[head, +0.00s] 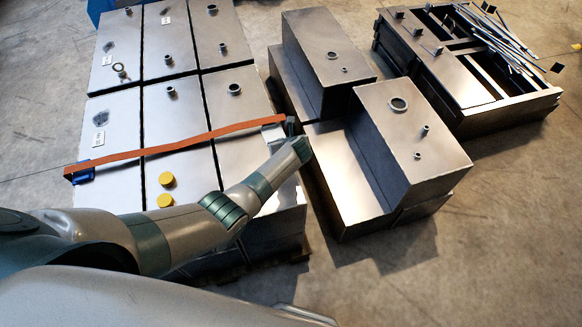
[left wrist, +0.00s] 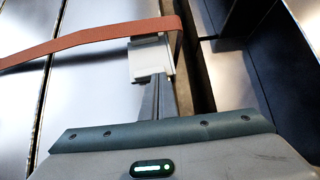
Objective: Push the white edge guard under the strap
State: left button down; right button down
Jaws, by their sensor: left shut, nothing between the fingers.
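The white edge guard (left wrist: 150,57) sits at the edge of a metal tank, at the strap's right end. The orange strap (left wrist: 90,40) crosses over the guard's far edge and bends down over the tank side; most of the guard shows on the near side of the strap. In the head view the guard (head: 273,133) is partly hidden by my left arm, and the strap (head: 180,143) runs across the tanks. My left gripper (left wrist: 158,78) is shut and empty, its tips at the guard's near edge; whether they touch, I cannot tell. My right gripper is out of view.
A blue edge guard (head: 82,172) is under the strap's left end. Two yellow caps (head: 166,180) lie on the near tank top. Stepped metal tanks (head: 405,140) stand close on the right, across a narrow gap. A metal frame with loose rods (head: 480,65) stands farther back.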

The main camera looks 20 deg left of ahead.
aim_at(277, 132)
pick_arm(q)
jog(key=w+a, duration=0.1)
jog(key=w, duration=0.1)
jog(key=w+a+b, duration=0.1)
jog(key=w, duration=0.1)
jog(key=shift+a+f, duration=0.1)
jog(key=shift+a, duration=0.3)
jog(key=shift+s, duration=0.1)
